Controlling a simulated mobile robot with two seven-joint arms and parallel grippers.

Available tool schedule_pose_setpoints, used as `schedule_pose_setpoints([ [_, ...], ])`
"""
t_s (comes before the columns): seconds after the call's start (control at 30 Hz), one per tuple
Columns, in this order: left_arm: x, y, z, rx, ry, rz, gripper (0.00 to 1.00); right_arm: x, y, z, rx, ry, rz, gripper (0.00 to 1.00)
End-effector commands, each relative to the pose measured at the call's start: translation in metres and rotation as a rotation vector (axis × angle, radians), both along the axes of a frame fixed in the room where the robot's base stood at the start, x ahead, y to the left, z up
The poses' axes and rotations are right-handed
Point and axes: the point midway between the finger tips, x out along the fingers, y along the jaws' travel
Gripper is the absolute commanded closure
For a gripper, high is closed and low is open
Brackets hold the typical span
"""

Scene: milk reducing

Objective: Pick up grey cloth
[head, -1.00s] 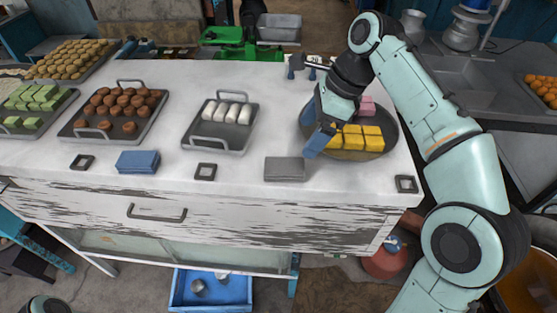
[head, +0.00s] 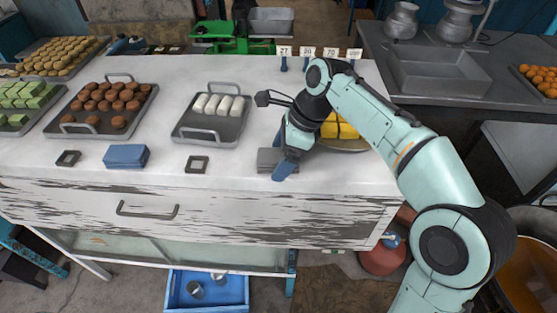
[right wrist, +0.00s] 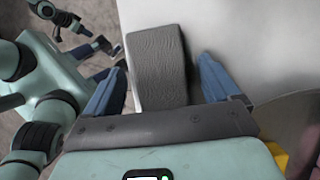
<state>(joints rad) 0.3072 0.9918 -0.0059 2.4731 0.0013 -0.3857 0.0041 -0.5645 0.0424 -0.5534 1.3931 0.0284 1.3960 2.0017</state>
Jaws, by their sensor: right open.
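The grey cloth (head: 267,160) is a folded block on the white table near its front edge, partly hidden by my right gripper in the head view. In the right wrist view the grey cloth (right wrist: 159,70) lies ahead of and between the two blue fingers. My right gripper (head: 281,157) is open over the cloth, with a blue finger at its right front side. The right gripper (right wrist: 160,85) shows a gap between each finger and the cloth in the wrist view.
A round tray (head: 345,149) with yellow blocks stands right of the cloth, partly behind my arm. A tray (head: 238,125) of white rolls is behind left. A blue folded cloth (head: 126,156) and a small dark square frame (head: 197,164) lie left along the front edge.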

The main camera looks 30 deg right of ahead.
Motion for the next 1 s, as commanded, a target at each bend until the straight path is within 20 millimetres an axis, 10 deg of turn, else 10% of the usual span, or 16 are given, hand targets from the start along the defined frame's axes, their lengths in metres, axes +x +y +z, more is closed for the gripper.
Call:
schedule_pose_setpoints([
  [0.1, 0.0, 0.0, 0.001, 0.0, -0.001, 0.0, 0.57, 0.0, 0.0, 0.001, 0.0, 0.0, 0.0, 0.14],
  [0.27, 0.0, 0.0, 0.001, 0.0, 0.0, 0.0, 0.57, 0.0, 0.0, 0.001, 0.0, 0.0, 0.0, 0.66],
  [0.73, 0.003, 0.0, 0.005, 0.0, -0.003, 0.0, 0.57, 0.001, 0.0, 0.011, 0.001, -0.003, 0.0, 0.67],
  [1.0, 0.019, 0.0, 0.027, 0.0, -0.022, 0.0, 0.57, 0.002, 0.0, 0.066, 0.0, -0.009, 0.0, 0.67],
])
